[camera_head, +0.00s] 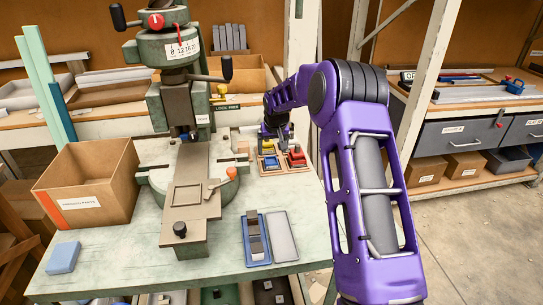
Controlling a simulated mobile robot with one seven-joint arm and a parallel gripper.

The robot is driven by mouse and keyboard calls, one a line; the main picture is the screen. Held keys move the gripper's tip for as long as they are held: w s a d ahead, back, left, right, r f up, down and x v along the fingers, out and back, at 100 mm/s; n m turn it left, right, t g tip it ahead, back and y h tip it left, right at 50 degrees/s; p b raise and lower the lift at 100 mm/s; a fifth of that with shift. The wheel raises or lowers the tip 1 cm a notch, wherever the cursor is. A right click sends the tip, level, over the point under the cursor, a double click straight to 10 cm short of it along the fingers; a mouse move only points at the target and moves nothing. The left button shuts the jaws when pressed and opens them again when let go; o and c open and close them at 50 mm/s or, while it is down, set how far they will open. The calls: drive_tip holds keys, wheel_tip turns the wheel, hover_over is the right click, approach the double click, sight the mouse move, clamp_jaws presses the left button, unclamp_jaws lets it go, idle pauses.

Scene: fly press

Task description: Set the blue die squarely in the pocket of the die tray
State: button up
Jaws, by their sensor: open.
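The die tray (284,168) is a small tan tray at the back right of the bench, to the right of the press. A yellow die (268,146) and a red die (297,156) show in it. My gripper (275,134) is at the tray's back edge, above or beside the yellow die. It is small and partly hidden by my arm, and I see nothing held in it.
The green fly press (180,100) stands mid-bench, with its bed plate (190,195) reaching forward. A cardboard box (87,185) stands left. A blue holder (248,242) and a grey plate (279,237) lie front right. A pale rack post (300,70) rises behind my arm.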

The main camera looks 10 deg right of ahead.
drive_tip(key=v, duration=0.6)
